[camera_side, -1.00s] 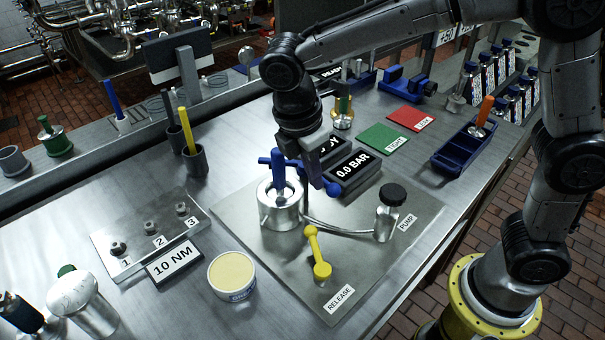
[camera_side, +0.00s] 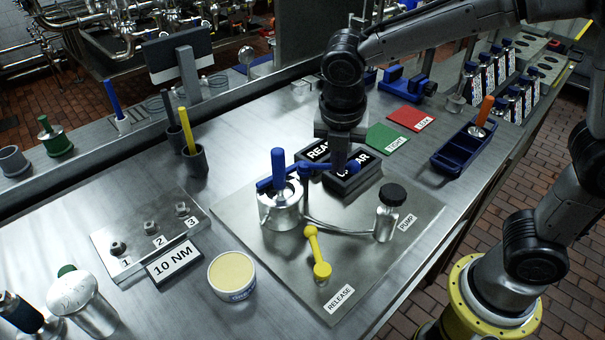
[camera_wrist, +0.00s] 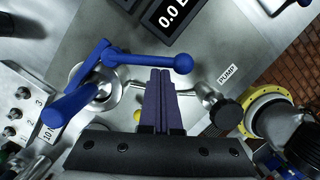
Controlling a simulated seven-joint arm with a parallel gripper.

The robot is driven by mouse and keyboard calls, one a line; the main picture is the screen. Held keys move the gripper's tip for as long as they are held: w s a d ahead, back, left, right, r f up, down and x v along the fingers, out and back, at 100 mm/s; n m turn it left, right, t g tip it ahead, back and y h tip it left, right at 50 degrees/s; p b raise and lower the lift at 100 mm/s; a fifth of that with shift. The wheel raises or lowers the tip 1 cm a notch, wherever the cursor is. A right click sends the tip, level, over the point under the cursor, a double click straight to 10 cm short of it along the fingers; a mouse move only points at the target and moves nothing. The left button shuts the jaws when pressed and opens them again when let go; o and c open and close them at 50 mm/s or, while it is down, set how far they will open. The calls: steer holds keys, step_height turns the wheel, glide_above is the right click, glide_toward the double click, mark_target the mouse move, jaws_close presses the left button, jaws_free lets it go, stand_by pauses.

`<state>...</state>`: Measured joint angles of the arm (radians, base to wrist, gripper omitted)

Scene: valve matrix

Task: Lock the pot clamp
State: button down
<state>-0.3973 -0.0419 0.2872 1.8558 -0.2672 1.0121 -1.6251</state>
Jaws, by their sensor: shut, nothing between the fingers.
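The pot (camera_side: 281,212) is a silver cylinder on a metal plate. The blue clamp (camera_side: 265,183) lies across its top, with an upright blue post (camera_side: 278,165). Its blue arm (camera_side: 322,167) reaches right and ends in a ball (camera_side: 353,165). My gripper (camera_side: 339,168) is shut and empty, pointing down close to the arm's ball end. In the wrist view the shut fingers (camera_wrist: 160,75) are just beside the ball (camera_wrist: 183,64); I cannot tell whether they touch it. The post (camera_wrist: 70,105) and pot (camera_wrist: 106,97) are at left there.
The black display (camera_side: 352,176) reading BAR is just behind the ball end. On the plate (camera_side: 385,285) are a yellow release lever (camera_side: 318,255) and a pump (camera_side: 388,215) joined by a pipe. A tub (camera_side: 231,275) stands at front left.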

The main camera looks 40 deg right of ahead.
steer(key=shift+w+d, duration=0.1)
steer(key=shift+d, duration=0.15)
stand_by(0.6)
steer(key=s+a+r, duration=0.3)
steer(key=a+r, duration=0.2)
steer(key=r, duration=0.5)
steer(key=shift+s+r, duration=0.25)
steer(key=shift+s, duration=0.15)
